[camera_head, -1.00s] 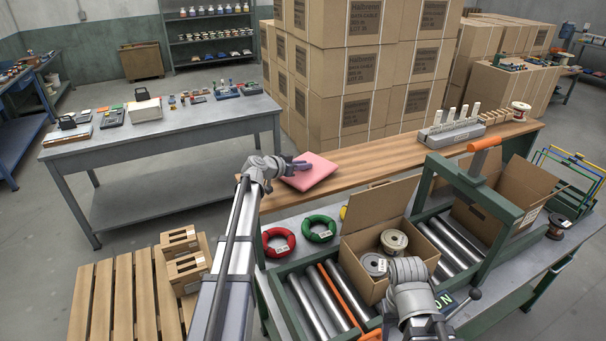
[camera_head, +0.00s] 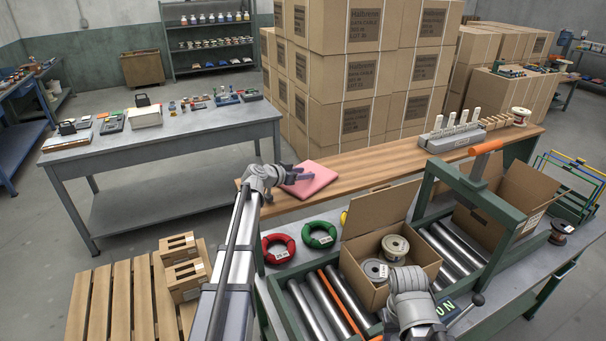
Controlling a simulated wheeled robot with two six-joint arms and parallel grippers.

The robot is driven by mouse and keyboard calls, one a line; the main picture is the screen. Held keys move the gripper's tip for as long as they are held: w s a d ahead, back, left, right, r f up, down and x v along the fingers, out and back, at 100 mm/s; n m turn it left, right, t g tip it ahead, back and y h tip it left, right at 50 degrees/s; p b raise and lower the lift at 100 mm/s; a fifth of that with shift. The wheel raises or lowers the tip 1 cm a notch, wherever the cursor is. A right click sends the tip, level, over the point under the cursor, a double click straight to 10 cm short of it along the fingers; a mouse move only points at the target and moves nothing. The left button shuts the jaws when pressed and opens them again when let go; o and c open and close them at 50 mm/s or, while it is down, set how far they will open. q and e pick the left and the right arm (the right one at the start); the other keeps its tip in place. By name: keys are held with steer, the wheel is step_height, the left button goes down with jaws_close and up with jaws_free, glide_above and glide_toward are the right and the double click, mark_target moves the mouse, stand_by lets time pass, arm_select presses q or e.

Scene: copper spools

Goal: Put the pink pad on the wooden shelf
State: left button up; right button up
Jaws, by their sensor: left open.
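The pink pad (camera_head: 314,180) lies flat on the wooden shelf (camera_head: 381,166), near the shelf's left end. My left gripper (camera_head: 303,176) is open at the pad's left edge, with its fingers pointing right over or beside that edge. I cannot tell whether the fingers touch the pad. My right arm comes in at the bottom, over the front of the cardboard box; its gripper fingers are not clearly visible.
An open cardboard box (camera_head: 378,290) with spools stands on the roller conveyor (camera_head: 312,308). Red (camera_head: 278,247) and green (camera_head: 319,235) coils lie beside it. A grey block with white pegs (camera_head: 450,138) and a spool (camera_head: 520,116) occupy the shelf's right end. The shelf's middle is clear.

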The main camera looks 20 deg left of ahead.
arm_select(q)
steer(key=shift+r, duration=0.2)
steer(key=p+v, duration=0.4)
steer(key=v, duration=0.7)
steer(key=shift+p, duration=0.35)
steer(key=shift+s+a+r, duration=0.15)
steer(key=shift+s+a, duration=0.05)
steer(key=shift+s, duration=0.2)
steer(key=s+d+f+g, duration=0.3)
steer(key=s+d, duration=0.1)
steer(key=d, duration=0.4)
steer(key=s+d+f+m+g, duration=0.1)
steer(key=s+d+f+g, duration=0.25)
steer(key=d, duration=0.55)
steer(key=s+d+f+g, duration=0.25)
steer(key=s+d, duration=0.25)
steer(key=d, duration=0.3)
steer(key=s+d+f+g+y, duration=0.2)
steer(key=s+d+y, duration=0.1)
steer(key=s, duration=0.6)
steer(key=s+d+f+n+g+y, duration=0.1)
steer(key=s+d+f+g+y, duration=0.1)
steer(key=s, duration=0.7)
steer(key=shift+d+f+n+y, duration=0.3)
steer(key=shift+d+y, duration=0.15)
steer(key=shift+y, duration=0.25)
